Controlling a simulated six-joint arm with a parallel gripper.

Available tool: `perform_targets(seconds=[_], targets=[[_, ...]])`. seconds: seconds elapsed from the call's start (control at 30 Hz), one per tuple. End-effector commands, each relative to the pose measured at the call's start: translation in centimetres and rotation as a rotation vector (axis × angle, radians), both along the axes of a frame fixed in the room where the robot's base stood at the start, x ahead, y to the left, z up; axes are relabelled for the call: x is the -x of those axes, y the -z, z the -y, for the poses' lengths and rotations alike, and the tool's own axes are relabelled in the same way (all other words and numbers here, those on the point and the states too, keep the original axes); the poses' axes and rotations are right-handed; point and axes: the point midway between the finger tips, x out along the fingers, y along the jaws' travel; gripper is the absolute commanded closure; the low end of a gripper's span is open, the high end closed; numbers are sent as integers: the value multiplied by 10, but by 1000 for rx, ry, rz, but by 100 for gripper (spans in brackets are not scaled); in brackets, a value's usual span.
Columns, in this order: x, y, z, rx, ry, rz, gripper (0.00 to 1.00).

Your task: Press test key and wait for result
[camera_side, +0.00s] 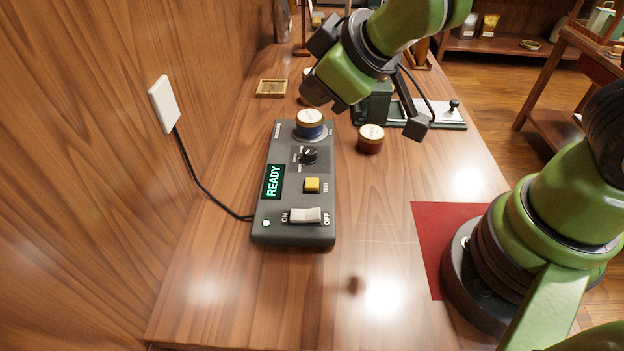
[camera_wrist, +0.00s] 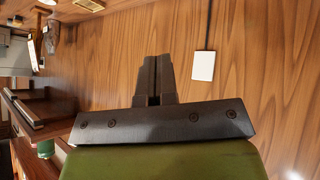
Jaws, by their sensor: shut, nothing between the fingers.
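A dark grey tester (camera_side: 325,228) lies on the wooden table with its display (camera_side: 272,181) lit and reading READY. The yellow test key (camera_side: 312,185) sits beside the display, below a black knob (camera_side: 310,155). A white ON/OFF rocker (camera_side: 305,215) and a lit green lamp (camera_side: 266,223) are at the near end. A blue tin with a pale lid (camera_side: 309,124) stands on the round pad at the far end. My gripper (camera_wrist: 154,78) is shut and empty in the wrist view. In the side view its fingers cannot be made out; the green hand is above the blue tin, away from the key.
A dark red tin (camera_side: 371,140) stands right of the tester. A small wooden tray (camera_side: 271,88) lies behind it. A cable runs to a white wall plate (camera_side: 164,104), also in the wrist view (camera_wrist: 204,66). A red mat (camera_side: 428,225) is at right; the near table is clear.

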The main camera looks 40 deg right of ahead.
Motion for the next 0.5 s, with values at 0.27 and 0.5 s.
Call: perform_targets(seconds=[0.27, 0.5], targets=[[-8, 45, -6, 267, -125, 45, 100], [-9, 50, -6, 319, -147, 60, 100]])
